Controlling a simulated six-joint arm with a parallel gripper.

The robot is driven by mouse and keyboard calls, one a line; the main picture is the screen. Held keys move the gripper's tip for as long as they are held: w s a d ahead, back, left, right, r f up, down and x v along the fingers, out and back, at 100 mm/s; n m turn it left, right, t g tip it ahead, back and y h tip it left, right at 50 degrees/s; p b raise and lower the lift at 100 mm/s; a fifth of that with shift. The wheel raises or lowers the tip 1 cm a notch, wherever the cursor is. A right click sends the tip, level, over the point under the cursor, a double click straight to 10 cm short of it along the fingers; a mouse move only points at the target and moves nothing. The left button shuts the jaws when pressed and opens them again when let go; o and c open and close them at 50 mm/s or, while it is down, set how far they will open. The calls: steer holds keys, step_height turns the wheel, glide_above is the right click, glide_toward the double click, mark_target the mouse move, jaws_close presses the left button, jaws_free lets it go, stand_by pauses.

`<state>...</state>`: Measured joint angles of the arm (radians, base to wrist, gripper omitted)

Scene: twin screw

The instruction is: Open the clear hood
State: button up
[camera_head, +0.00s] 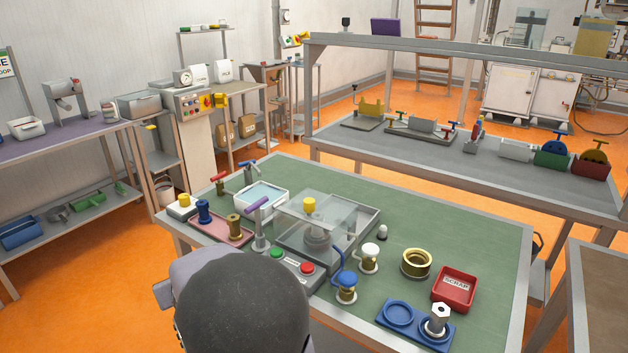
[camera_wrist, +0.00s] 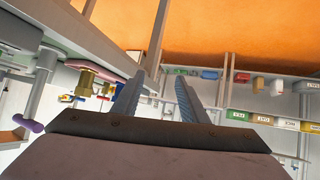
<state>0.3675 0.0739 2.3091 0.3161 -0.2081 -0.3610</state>
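The clear hood (camera_head: 300,208) is a transparent box on the green table, standing over a grey fixture with a yellow top (camera_head: 309,204). It appears to be down over the fixture, though its see-through edges are hard to make out. It sits on a grey tray-like base (camera_head: 362,222). My gripper shows in the wrist view (camera_wrist: 160,76) with two ribbed fingers apart and nothing between them. In the head view my dark rounded arm fills the bottom centre, in front of the hood, and hides the fingers.
A purple-handled lever (camera_head: 258,204) stands left of the hood. A button box (camera_head: 290,268) with green and red buttons lies in front. Blue- and white-topped valves (camera_head: 346,287), a brass ring (camera_head: 416,262) and a red scrap tray (camera_head: 454,289) stand to the right.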

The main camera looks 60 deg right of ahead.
steer(key=d+r+m+h+p, duration=0.3)
steer(key=d+r+h, duration=0.2)
steer(key=d+r, duration=0.7)
step_height(320, 180, up, 10)
steer(key=m+g+h+p, duration=0.5)
steer(key=m+h+p, duration=0.15)
steer(key=h, duration=0.35)
glide_above(311, 200)
steer(key=w+d, duration=0.2)
steer(key=s+a+f+p, duration=0.1)
steer(key=f, duration=0.2)
steer(key=a+f+y+p, duration=0.1)
steer(key=a+f, duration=0.1)
steer(key=f, duration=0.1)
steer(key=s+a+f+m+y+p, duration=0.1)
steer(key=a+f, duration=0.1)
steer(key=f, duration=0.1)
steer(key=shift+s+a+f+t+p, duration=0.2)
steer(key=shift+s+t+p, duration=0.1)
steer(key=shift+s+p, duration=0.1)
steer(key=shift+p+x, duration=1.25)
steer(key=shift+x, duration=2.4)
steer(key=shift+f, duration=0.2)
